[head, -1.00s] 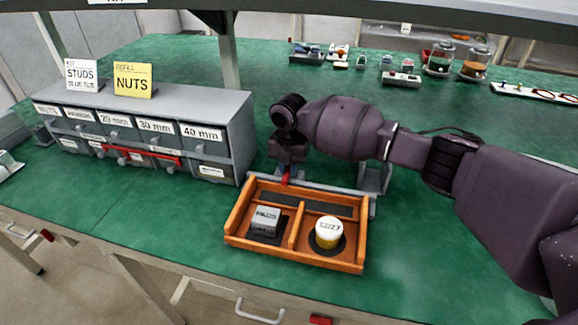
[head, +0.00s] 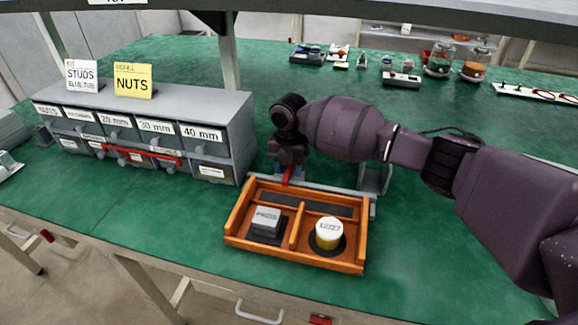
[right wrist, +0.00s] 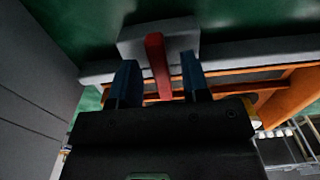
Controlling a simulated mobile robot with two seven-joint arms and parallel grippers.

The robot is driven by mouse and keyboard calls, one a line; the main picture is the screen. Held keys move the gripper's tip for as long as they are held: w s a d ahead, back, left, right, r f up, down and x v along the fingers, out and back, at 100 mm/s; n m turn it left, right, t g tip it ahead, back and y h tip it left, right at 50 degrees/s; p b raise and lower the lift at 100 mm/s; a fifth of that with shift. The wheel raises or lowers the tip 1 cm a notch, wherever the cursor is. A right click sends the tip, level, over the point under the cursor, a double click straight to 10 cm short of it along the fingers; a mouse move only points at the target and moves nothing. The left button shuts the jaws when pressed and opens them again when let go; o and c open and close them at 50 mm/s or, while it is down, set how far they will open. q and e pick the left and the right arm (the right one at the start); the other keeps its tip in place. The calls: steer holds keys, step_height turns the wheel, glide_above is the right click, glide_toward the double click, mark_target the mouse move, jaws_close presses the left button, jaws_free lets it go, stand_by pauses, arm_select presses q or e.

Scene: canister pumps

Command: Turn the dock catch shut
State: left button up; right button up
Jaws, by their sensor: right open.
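The dock catch is a red lever (head: 287,175) on the grey dock rail (head: 328,188) behind the wooden tray (head: 297,228). In the right wrist view the red catch (right wrist: 157,66) stands out from a grey block (right wrist: 150,38). My right gripper (head: 287,168) is at the catch, pointing down. In the right wrist view its two blue fingers (right wrist: 160,82) are apart, with the red catch between them and visible gaps on both sides. Contact is not visible. My left gripper is not in view.
The tray holds a grey labelled box (head: 267,219) on the left and a white-topped yellow canister (head: 328,233) on the right. A grey drawer cabinet (head: 228,135) stands close to the left of my right gripper. The green bench (head: 200,225) is clear in front of the cabinet.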

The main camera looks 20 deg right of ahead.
mark_target(289, 169)
step_height(289, 169, up, 11)
steer(key=p, duration=0.1)
steer(key=shift+p, duration=0.35)
steer(key=shift+f, duration=0.15)
stand_by(0.3)
